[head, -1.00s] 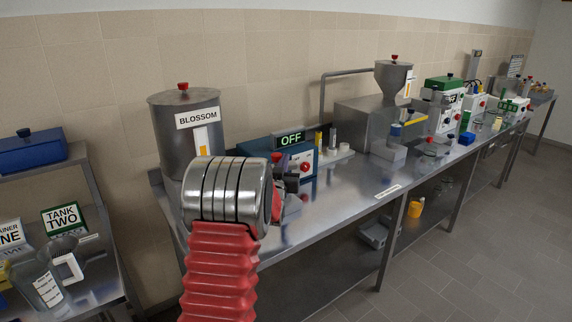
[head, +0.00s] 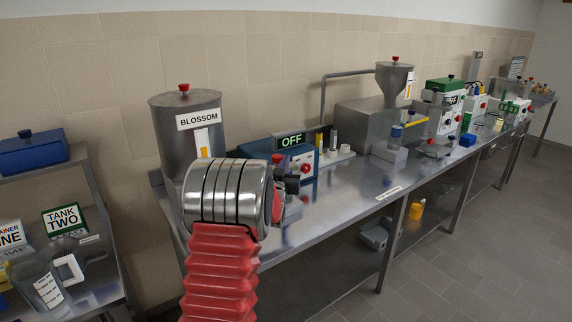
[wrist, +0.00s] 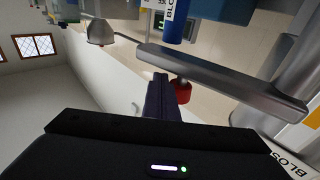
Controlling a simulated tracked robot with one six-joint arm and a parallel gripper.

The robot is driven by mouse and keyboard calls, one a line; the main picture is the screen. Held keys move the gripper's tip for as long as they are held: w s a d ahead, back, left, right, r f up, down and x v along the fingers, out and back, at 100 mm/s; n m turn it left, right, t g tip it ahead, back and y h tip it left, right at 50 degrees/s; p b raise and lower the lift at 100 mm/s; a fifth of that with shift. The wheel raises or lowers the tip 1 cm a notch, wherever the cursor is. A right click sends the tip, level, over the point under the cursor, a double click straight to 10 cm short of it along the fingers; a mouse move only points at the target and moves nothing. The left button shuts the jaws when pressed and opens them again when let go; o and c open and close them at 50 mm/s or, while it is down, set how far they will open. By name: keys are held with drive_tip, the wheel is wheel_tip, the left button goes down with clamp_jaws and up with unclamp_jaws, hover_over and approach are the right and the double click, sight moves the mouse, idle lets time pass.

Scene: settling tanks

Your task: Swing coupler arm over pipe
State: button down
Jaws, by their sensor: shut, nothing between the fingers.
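My gripper (wrist: 160,95) is shut and empty; its dark fingers show in the wrist view. A grey metal bar (wrist: 220,80) runs slantwise just beyond the fingertips, perhaps the coupler arm. A red knob (wrist: 181,91) sits at the bar, close to the fingers on their right; I cannot tell whether they touch. A blue cylinder (wrist: 174,22) with a white label lies farther off, perhaps the pipe. In the head view my wrist hides most of this area, in front of the steel BLOSSOM tank (head: 173,135). The tank has a red knob on its lid.
A blue box with an OFF display (head: 262,152) stands on the steel bench (head: 345,205) right of the tank. A hopper machine (head: 360,125) and several devices stand farther along. A lower table with the TANK TWO sign (head: 64,219) is at left. The bench front is mostly clear.

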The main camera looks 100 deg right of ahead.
drive_tip(key=shift+a, duration=0.1)
idle(0.5)
drive_tip(key=s+a+f, duration=0.1)
drive_tip(key=s+a, duration=0.6)
drive_tip(key=a, duration=0.5)
drive_tip(key=shift+f, duration=0.35)
drive_tip(key=shift+d, duration=0.1)
